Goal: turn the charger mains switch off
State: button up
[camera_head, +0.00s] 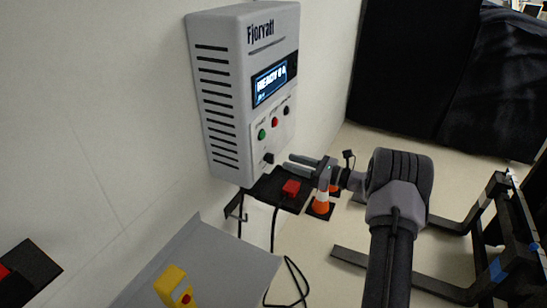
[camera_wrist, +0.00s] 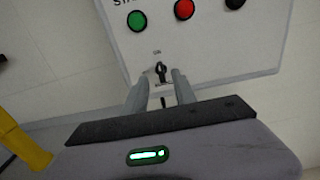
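The grey charger box (camera_head: 222,62) hangs on the wall with a lit display reading "READY". Its panel has a green button (camera_head: 262,134), a red button (camera_head: 275,122) and a black knob or button. Below them a small black rotary switch (camera_head: 268,158) sits low on the panel. It also shows in the wrist view (camera_wrist: 161,72), its handle roughly upright. My gripper (camera_head: 287,164) is just right of the switch in the head view. In the wrist view its two fingers (camera_wrist: 158,84) are apart, on either side of the switch's lower end. Contact cannot be told.
A black bracket with a red part (camera_head: 291,188) is below the box. An orange and white cone (camera_head: 321,203) stands on the floor. A grey shelf (camera_head: 215,262) holds a yellow item (camera_head: 173,286). A black cable hangs down. Dark covered carts (camera_head: 440,75) are behind.

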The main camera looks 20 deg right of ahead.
aim_at(270, 158)
jog(key=x, duration=0.7)
grip_shut()
